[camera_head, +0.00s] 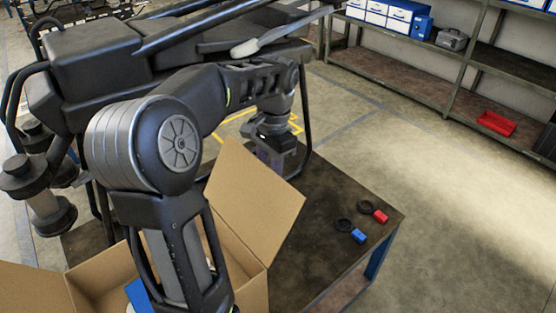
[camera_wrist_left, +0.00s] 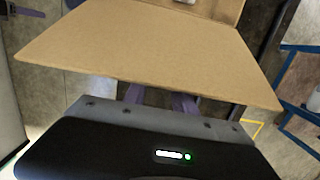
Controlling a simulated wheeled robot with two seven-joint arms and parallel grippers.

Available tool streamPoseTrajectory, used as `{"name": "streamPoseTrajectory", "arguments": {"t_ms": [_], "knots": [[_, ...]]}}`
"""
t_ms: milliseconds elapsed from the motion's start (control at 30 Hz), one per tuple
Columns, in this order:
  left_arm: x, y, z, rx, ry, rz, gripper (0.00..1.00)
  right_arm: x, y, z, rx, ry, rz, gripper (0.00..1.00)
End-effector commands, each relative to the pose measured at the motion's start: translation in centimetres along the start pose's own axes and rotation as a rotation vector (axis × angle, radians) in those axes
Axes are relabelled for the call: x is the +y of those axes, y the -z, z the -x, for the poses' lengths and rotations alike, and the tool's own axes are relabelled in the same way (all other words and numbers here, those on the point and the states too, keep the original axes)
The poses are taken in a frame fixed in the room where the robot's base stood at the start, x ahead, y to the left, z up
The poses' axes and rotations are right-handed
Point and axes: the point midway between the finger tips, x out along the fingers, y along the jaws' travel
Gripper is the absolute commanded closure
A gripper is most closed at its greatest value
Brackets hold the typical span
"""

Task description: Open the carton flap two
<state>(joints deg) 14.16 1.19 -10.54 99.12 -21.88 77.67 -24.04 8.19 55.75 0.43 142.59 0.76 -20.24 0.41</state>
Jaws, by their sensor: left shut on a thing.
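The brown cardboard carton (camera_head: 256,290) stands on the dark table at the bottom, partly hidden behind my left arm. One flap (camera_head: 254,205) stands up and tilts at the carton's far right side. The same flap fills the middle of the left wrist view (camera_wrist_left: 150,45). Another flap (camera_head: 32,290) spreads out at the lower left. My left gripper (camera_head: 273,157) is at the raised flap's upper edge, shut on it. In the left wrist view its purple fingers (camera_wrist_left: 160,100) pass behind the flap, so their tips are hidden. My right gripper is not in view.
Black rings (camera_head: 344,225) lie on the table (camera_head: 320,250) near a red block (camera_head: 381,216) and a blue block (camera_head: 358,236). Shelves with a red tray (camera_head: 496,123) stand at the right. The floor between is clear.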

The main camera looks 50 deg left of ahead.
Motion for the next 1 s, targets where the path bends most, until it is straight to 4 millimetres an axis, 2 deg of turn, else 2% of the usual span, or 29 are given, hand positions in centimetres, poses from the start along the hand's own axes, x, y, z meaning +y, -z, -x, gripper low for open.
{"name": "streamPoseTrajectory", "arguments": {"t_ms": [67, 433, 467, 500, 700, 1000], "knots": [[0.25, -0.86, -0.81, -0.035, -0.013, 0.004, 1.00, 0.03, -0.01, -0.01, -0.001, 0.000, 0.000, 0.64], [0.16, -1.10, -0.95, -0.042, -0.013, 0.007, 1.00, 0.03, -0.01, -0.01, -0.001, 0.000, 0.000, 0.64], [0.15, -1.11, -0.95, -0.042, -0.013, 0.008, 0.66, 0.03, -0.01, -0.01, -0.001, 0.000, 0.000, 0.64], [0.14, -1.13, -0.96, -0.043, -0.012, 0.008, 0.63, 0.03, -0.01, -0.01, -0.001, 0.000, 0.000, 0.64], [0.14, -0.93, -0.75, -0.035, -0.009, 0.005, 0.46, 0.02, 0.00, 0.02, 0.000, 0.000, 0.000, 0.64], [0.14, -0.72, -0.51, -0.027, -0.006, 0.002, 0.45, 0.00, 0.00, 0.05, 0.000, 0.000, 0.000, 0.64]]}}
